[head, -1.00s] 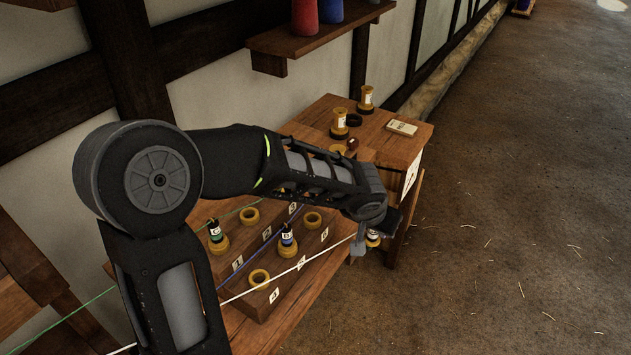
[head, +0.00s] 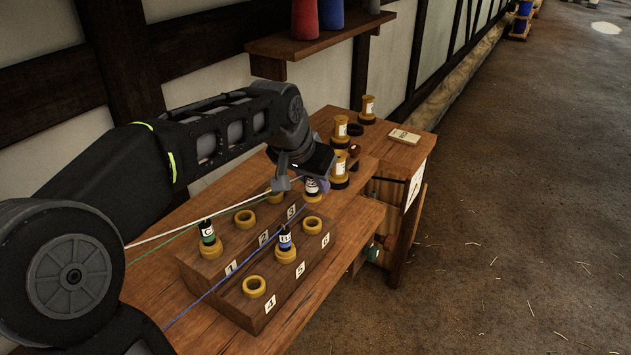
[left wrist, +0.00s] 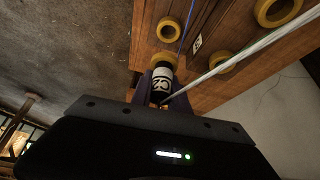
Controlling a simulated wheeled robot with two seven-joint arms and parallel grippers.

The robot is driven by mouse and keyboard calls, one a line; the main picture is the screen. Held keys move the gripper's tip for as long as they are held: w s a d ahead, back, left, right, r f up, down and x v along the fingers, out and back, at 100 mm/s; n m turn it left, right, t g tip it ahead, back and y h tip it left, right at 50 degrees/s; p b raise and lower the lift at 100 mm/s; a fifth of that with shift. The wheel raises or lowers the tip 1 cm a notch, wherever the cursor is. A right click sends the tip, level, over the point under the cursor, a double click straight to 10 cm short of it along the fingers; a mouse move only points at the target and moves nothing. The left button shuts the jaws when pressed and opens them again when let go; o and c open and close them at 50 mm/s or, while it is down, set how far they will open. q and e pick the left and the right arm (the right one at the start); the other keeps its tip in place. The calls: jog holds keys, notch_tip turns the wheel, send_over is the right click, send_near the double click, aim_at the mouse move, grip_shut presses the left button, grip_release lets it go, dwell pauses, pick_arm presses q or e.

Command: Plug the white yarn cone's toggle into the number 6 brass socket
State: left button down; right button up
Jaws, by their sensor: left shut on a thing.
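My left gripper (head: 303,186) is shut on a toggle (head: 312,187) with a dark body, a white label and a yellow end; a white cord leads to it. In the left wrist view the toggle (left wrist: 162,80) sits between the fingers (left wrist: 161,98). In the head view it appears just behind the empty brass socket number 6 (head: 312,224), apart from it. Socket number 3 (head: 276,197) is partly hidden by the gripper. A blue toggle (head: 285,240) stands in socket 5. A green toggle (head: 208,233) stands in socket 1. My right gripper is not visible.
Sockets 2 (head: 245,218) and 4 (head: 254,286) are empty. Blue and green cords cross the wooden bench (head: 200,300) from the left. Yellow bobbins (head: 340,163) and a small booklet (head: 404,137) stand beyond the block. A shelf (head: 320,38) holds cones above.

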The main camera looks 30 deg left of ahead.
aim_at(316, 218)
pick_arm(q)
jog(key=shift+f+b, duration=2.15)
jog(key=shift+f, duration=0.75)
jog(key=shift+f+b, duration=0.6)
jog(key=c, duration=1.5)
grip_release()
jog(key=shift+c, duration=0.2)
jog(key=shift+r, duration=0.1)
jog(key=shift+p+v, duration=2.8)
jog(key=shift+v, duration=2.7)
